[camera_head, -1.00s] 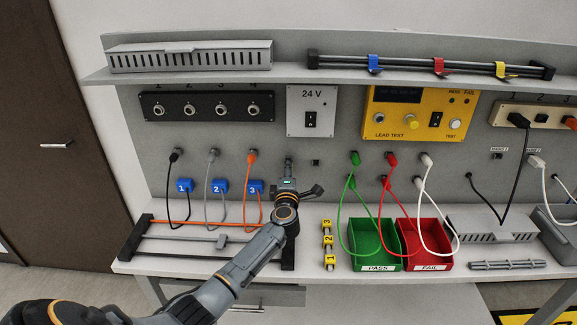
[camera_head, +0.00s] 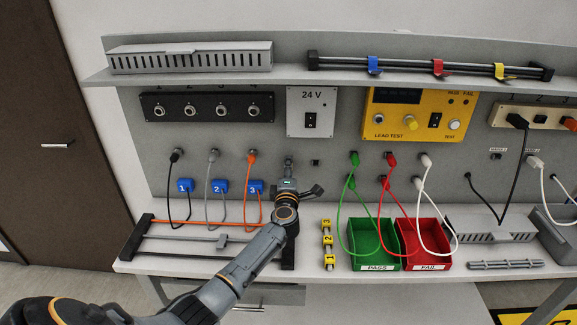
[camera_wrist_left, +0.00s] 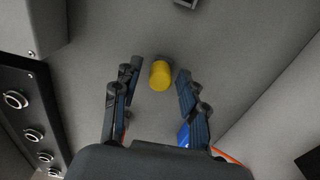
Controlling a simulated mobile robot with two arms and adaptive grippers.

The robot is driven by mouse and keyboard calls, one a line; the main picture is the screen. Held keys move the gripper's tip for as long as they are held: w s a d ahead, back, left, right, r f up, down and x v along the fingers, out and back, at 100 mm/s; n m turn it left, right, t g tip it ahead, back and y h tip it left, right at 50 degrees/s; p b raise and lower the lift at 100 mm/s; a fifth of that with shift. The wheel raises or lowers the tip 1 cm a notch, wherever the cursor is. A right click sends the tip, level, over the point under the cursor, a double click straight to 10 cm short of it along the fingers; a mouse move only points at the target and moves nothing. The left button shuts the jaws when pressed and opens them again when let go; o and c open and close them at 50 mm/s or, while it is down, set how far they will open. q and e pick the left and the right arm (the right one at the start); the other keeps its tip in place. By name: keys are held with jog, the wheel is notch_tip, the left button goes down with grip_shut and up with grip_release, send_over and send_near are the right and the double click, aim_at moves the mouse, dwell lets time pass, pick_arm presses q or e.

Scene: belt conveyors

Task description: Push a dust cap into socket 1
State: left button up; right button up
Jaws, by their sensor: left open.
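Socket 1 (camera_head: 160,111) is the leftmost of the sockets on the black panel (camera_head: 206,116); its opening shows uncovered. In the left wrist view, socket 1 (camera_wrist_left: 55,172) is at the bottom left. A yellow cylinder (camera_wrist_left: 160,75), which looks like a dust cap, stands between the fingers of my left gripper (camera_wrist_left: 160,70). The fingers are apart, with gaps on both sides of it. In the head view, my left gripper (camera_head: 288,172) is in front of the back wall below the 24 V box, and I cannot see the cylinder there. My right gripper is not in view.
The 24 V box (camera_head: 311,111) is above the gripper. Leads with blue tags (camera_head: 220,186) hang to its left. Green (camera_head: 372,262) and red (camera_head: 428,262) bins stand at right on the bench. Yellow numbered pieces (camera_head: 328,241) stand beside the arm. A shelf (camera_head: 290,73) overhangs the panels.

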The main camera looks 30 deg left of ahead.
pick_arm(q)
grip_shut()
jog(key=shift+s, duration=0.1)
dwell(0.3)
jog(key=shift+p+v, duration=1.65)
jog(key=shift+v, duration=0.85)
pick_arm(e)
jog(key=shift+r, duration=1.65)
pick_arm(q)
jog(key=shift+r, duration=0.1)
